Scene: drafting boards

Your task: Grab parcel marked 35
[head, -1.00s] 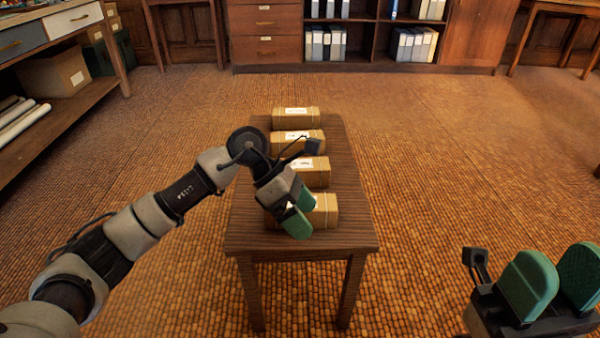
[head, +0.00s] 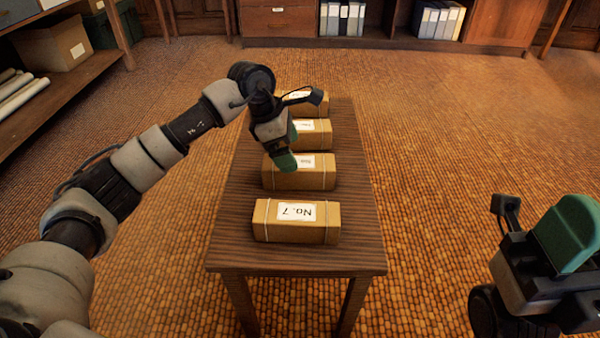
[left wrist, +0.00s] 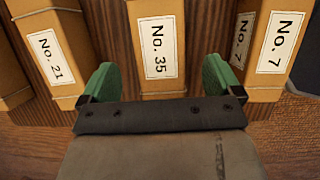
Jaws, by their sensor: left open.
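The parcel marked No. 35 (left wrist: 157,45) is a brown cardboard box with a white label, centred ahead of my left gripper (left wrist: 161,84) in the left wrist view. The green fingers are apart, one on each side of its line, with nothing held. In the head view that parcel (head: 312,178) is second from the near end of the row, its label partly hidden behind my left gripper (head: 285,152). The frames do not show whether the fingers touch it. My right gripper (head: 568,238) is at the right edge, cut off, away from the table.
Parcel No. 7 (head: 296,221) lies nearest on the narrow wooden table (head: 235,225). Parcel No. 21 (left wrist: 50,55) is on the other side of No. 35. A further parcel (head: 318,103) is at the far end. Open floor surrounds the table; shelves stand behind.

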